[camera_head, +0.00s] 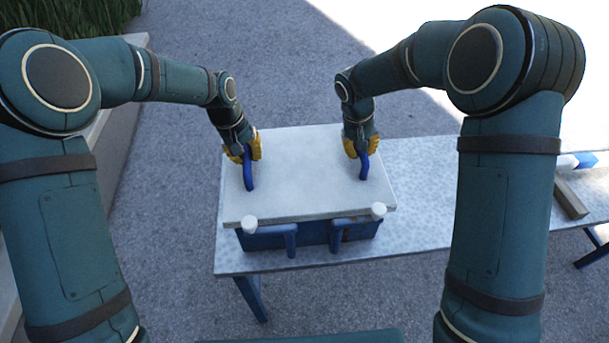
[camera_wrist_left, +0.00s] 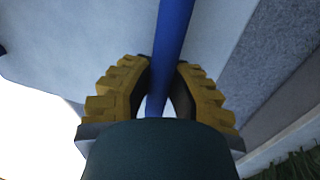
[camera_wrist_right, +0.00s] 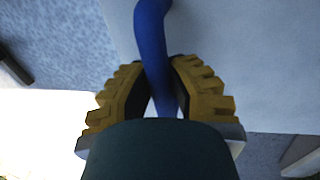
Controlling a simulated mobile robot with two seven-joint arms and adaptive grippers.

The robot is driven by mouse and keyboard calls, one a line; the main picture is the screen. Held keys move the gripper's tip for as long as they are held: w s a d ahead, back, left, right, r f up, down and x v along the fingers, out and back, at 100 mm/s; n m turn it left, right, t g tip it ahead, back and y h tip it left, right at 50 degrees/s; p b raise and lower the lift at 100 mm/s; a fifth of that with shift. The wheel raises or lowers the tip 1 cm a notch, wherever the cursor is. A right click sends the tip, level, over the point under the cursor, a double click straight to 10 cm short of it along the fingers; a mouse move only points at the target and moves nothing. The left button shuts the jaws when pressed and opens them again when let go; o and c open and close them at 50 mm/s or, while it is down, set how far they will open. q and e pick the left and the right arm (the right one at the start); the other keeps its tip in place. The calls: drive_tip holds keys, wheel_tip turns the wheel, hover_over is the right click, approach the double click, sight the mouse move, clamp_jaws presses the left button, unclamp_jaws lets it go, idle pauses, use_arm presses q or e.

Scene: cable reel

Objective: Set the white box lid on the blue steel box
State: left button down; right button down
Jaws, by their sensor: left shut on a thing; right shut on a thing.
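The white box lid (camera_head: 305,182) lies over the blue steel box (camera_head: 308,236) on the table, covering its top in the head view. Whether it is fully seated or slightly above the box, I cannot tell. The lid has two blue handles. My left gripper (camera_head: 245,152) is shut on the left blue handle (camera_head: 248,172); the handle runs between its yellow fingers in the left wrist view (camera_wrist_left: 168,55). My right gripper (camera_head: 361,145) is shut on the right blue handle (camera_head: 364,167), which also shows between the fingers in the right wrist view (camera_wrist_right: 153,50). The box's inside is hidden.
The speckled table (camera_head: 430,220) extends to the right with free room. A brown bar-like object (camera_head: 571,199) and a blue and white object (camera_head: 577,162) are at its right end.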

use_arm(q)
drive_tip(key=c, duration=1)
unclamp_jaws()
use_arm(e)
drive_tip(key=c, duration=1)
unclamp_jaws()
drive_tip(key=shift+a+r, duration=0.1)
drive_tip(key=shift+r, duration=0.4)
use_arm(q)
drive_tip(key=r, duration=0.4)
drive_tip(key=a+r, duration=0.1)
drive_tip(key=r, duration=0.2)
drive_tip(key=a+r, duration=0.1)
drive_tip(key=r, duration=0.3)
drive_tip(key=shift+s+a+r, duration=0.15)
drive_tip(key=shift+r, duration=0.2)
use_arm(e)
drive_tip(key=r, duration=0.3)
drive_tip(key=a+r, duration=0.1)
drive_tip(key=r, duration=0.3)
drive_tip(key=a+r, duration=0.1)
drive_tip(key=r, duration=0.2)
drive_tip(key=shift+s+r, duration=0.1)
drive_tip(key=shift+r, duration=0.3)
